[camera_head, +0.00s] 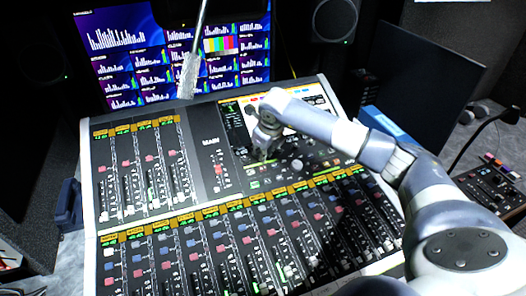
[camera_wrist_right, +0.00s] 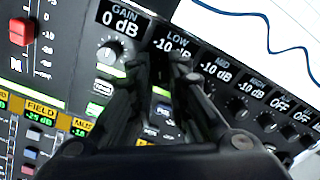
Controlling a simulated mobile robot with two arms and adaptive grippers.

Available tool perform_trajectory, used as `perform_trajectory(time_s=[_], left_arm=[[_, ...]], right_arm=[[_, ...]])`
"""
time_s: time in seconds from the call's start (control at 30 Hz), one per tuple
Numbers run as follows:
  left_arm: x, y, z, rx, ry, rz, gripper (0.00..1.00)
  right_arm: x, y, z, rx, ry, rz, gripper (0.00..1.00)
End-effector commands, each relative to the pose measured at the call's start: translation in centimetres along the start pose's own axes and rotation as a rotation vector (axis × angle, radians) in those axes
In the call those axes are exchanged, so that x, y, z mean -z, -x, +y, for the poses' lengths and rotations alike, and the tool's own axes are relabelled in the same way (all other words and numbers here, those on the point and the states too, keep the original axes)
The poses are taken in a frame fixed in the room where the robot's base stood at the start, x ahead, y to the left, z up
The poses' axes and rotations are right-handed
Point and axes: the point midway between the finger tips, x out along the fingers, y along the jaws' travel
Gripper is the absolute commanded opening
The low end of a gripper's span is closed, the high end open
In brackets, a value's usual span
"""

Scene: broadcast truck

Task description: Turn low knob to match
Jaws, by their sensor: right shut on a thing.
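The mixing console (camera_head: 212,106) stands in front of me. My right gripper (camera_head: 262,152) reaches down onto its upper right panel. In the wrist view the right gripper (camera_wrist_right: 168,68) is shut on the low knob, right under the LOW display (camera_wrist_right: 172,46), which reads -10 dB. The fingers hide the knob and its pointer. To its left is the gain knob (camera_wrist_right: 110,52) under a GAIN display (camera_wrist_right: 119,22) reading 0 dB. To its right, the MID display (camera_wrist_right: 216,70) reads -10 dB and another beside it also reads -10 dB. My left gripper is not in view.
Several more knobs, such as the one under MID (camera_wrist_right: 237,103), sit close to the right finger. Fader rows (camera_head: 240,235) fill the console's front. A monitor with level graphs (camera_head: 130,55) stands behind. A grey fuzzy object on a pole (camera_head: 188,75) is at the console's back edge.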

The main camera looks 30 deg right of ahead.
Motion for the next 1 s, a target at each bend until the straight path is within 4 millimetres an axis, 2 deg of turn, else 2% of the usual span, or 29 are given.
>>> perform_trajectory(time_s=[0.03, 0.1, 0.4, 0.53, 0.67, 1.0], left_arm=[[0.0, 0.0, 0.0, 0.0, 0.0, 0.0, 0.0], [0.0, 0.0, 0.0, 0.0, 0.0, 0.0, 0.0], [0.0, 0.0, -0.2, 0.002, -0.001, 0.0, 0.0], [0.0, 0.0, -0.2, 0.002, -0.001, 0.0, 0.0], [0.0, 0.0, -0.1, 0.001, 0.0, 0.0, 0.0], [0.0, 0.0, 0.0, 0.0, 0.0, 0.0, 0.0]], right_arm=[[-0.1, 0.1, -0.1, 0.001, -0.001, -0.003, 0.23], [-0.1, 0.1, -0.1, 0.001, -0.001, -0.003, 0.36], [0.0, 0.1, 0.0, 0.001, -0.001, -0.001, 0.36], [-0.1, 0.8, -0.1, 0.001, -0.001, -0.004, 0.36], [-0.1, 2.8, -0.1, 0.002, -0.001, -0.005, 0.36], [-0.1, 9.8, -0.1, 0.001, -0.001, -0.005, 0.36]])
